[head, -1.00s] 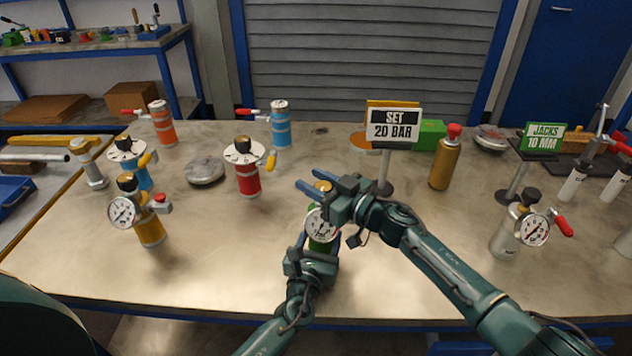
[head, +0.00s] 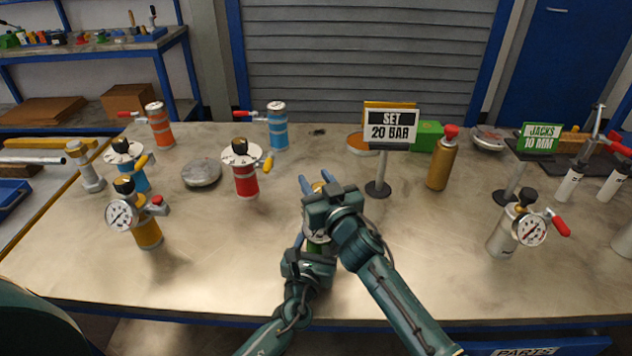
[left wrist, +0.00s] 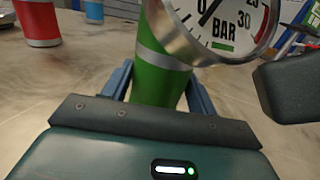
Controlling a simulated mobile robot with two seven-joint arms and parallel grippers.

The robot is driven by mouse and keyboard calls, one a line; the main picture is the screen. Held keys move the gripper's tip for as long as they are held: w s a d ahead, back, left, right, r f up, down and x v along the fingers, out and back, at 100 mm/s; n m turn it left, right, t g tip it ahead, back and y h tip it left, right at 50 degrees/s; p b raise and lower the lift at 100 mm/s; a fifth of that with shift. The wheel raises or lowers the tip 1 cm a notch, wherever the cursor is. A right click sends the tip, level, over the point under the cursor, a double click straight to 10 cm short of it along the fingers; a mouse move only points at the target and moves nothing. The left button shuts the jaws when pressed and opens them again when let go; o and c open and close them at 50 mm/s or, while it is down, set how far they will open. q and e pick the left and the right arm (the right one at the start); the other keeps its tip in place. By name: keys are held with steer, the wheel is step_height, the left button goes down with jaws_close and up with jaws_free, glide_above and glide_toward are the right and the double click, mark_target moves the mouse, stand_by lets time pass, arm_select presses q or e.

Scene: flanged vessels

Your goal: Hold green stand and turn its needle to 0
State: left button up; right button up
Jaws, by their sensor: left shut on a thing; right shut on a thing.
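The green stand (head: 316,248) is upright near the front middle of the table, mostly hidden in the head view by my arms. In the left wrist view its green body (left wrist: 160,75) stands between the fingers of my left gripper (left wrist: 160,92), which is shut around it. Its white gauge (left wrist: 222,25) is partly cut off at the top; the dark needle lies close to the 0 mark, exact reading unclear. My right gripper (head: 315,183) is shut at the stand's top, on the brass-coloured knob (head: 318,187), and covers the gauge in the head view.
A red stand (head: 246,180) and a yellow one (head: 148,233) are to the left. A SET 20 BAR sign (head: 391,128) and a gold bottle (head: 441,160) stand behind right. A silver gauge stand (head: 503,238) is right. The front table strip is clear.

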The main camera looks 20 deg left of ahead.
stand_by(0.4)
steer(key=o, duration=1)
steer(key=shift+d, duration=0.1)
steer(key=v, duration=1.2)
